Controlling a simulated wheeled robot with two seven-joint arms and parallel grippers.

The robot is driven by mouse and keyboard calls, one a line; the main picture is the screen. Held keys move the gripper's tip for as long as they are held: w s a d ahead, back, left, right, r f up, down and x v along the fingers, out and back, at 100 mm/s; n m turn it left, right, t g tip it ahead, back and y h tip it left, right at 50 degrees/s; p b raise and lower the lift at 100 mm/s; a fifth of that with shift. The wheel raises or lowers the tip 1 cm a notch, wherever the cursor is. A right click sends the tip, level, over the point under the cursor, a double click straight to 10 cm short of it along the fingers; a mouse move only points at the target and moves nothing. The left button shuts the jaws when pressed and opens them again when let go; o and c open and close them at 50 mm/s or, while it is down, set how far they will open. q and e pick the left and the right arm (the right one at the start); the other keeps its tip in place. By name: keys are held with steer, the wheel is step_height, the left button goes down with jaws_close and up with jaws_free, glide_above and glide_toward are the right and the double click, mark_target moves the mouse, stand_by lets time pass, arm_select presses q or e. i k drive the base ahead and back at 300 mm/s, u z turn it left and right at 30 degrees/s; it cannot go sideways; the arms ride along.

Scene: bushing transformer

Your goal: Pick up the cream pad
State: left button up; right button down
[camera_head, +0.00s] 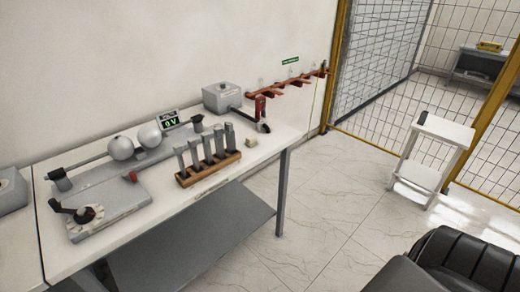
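A small cream block (251,142), likely the cream pad, sits on the white table (225,178) near its right end. It is just right of the wooden rack (210,169) and below the red-and-black clamp-like piece (261,112). It looks clear on its near side.
The rack holds several grey upright bars. A sphere-gap device (122,148), a 0 V display (169,120) and a grey box (222,97) stand on the table. Tiled floor lies between.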

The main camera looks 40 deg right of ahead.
mark_target(251, 141)
steer(key=k, duration=0.15)
steer(key=z, duration=2.1)
steer(key=i, duration=5.55)
steer(key=u, duration=4)
steer(key=i, duration=0.55)
steer(key=u, duration=0.15)
